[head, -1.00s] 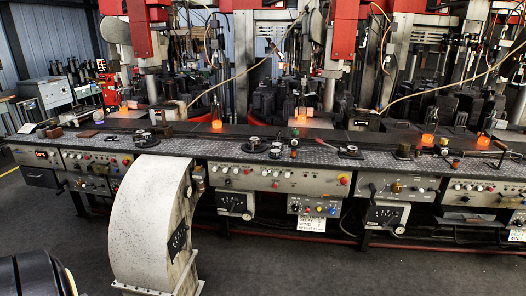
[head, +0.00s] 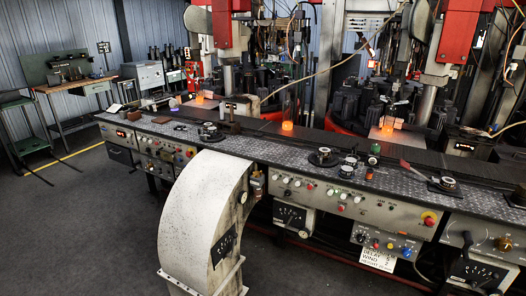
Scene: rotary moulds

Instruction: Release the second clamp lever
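Neither of my grippers is in the head view. A lever with a red handle (head: 413,169) lies at a slant on the bench top at the right, beside a round metal fitting (head: 446,183). More round fittings sit along the bench, one near the middle (head: 322,157) and one further left (head: 210,130). Black plates with small levers are on the bench front, one below the middle panel (head: 289,217). I cannot tell which of these is the second clamp lever, or whether any clamp is engaged.
A white curved housing (head: 200,205) stands on the floor before the bench (head: 270,143). Glowing orange pieces (head: 287,126) sit along the bench's back. Red and black machines (head: 465,35) rise behind. A wooden worktable (head: 75,82) stands at the far left. The left floor (head: 70,215) is clear.

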